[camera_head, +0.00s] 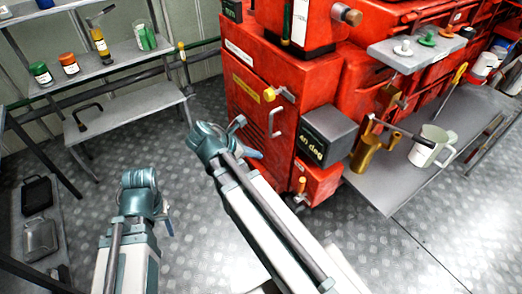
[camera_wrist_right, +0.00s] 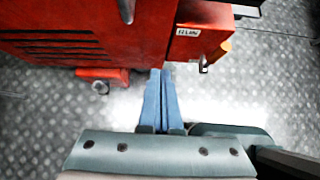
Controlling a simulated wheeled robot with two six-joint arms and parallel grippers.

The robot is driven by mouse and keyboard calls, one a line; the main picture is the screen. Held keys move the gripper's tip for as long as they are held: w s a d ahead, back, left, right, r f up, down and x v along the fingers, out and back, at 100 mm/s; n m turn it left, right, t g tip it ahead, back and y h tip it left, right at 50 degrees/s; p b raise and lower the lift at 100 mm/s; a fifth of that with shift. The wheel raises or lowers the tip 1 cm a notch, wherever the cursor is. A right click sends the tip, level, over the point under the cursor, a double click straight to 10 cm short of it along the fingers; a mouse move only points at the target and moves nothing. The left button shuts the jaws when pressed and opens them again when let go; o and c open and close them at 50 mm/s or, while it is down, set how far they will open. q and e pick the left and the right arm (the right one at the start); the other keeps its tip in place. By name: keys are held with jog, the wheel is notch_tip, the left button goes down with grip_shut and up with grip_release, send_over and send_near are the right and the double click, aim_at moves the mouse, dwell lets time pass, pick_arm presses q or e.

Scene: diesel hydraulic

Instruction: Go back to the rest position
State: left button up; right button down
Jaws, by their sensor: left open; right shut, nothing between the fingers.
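My left gripper (camera_head: 167,200) is at the lower left of the head view, over the bare floor between the shelf rack and the red machine. Its fingers are mostly hidden by its own wrist; it is open and I see nothing in it. My right gripper (camera_head: 254,154) is in front of the red machine (camera_head: 262,110), beside its cabinet door. In the right wrist view the blue fingers (camera_wrist_right: 161,78) are shut together and empty. Their tips appear by the machine's lower edge; I cannot tell how far apart they are from it.
A grey box marked 40 deg (camera_head: 328,135) juts from the machine. A shelf at right holds a brass can (camera_head: 367,155) and a white jug (camera_head: 430,145). The left rack carries jars and a hooked tool (camera_head: 82,117). Open patterned floor (camera_head: 200,255) lies between my arms.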

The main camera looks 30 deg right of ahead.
pick_arm(q)
jog(key=shift+r, duration=0.1)
pick_arm(e)
jog(key=shift+a, duration=0.2)
jog(key=s+a+f+m+y, duration=0.2)
jog(key=a+m+y, duration=0.1)
jog(key=a+m, duration=0.3)
jog(key=s+a+f+m+y, duration=0.2)
jog(key=s+a+m, duration=0.15)
jog(key=a, duration=0.55)
jog(key=s+a+f+m+y, duration=0.2)
jog(key=a+m+y, duration=0.1)
jog(key=a+m, duration=0.3)
pick_arm(q)
notch_tip(320, 180, up, 12)
jog(key=p, duration=1.2)
jog(key=shift+r, duration=0.2)
pick_arm(e)
notch_tip(320, 180, up, 12)
jog(key=a, duration=0.1)
jog(key=shift+w+r+n+g, duration=0.2)
jog(key=shift+n+g, duration=0.1)
jog(key=shift+n, duration=0.15)
jog(key=shift+a, duration=0.1)
pick_arm(q)
jog(key=shift+o, duration=0.2)
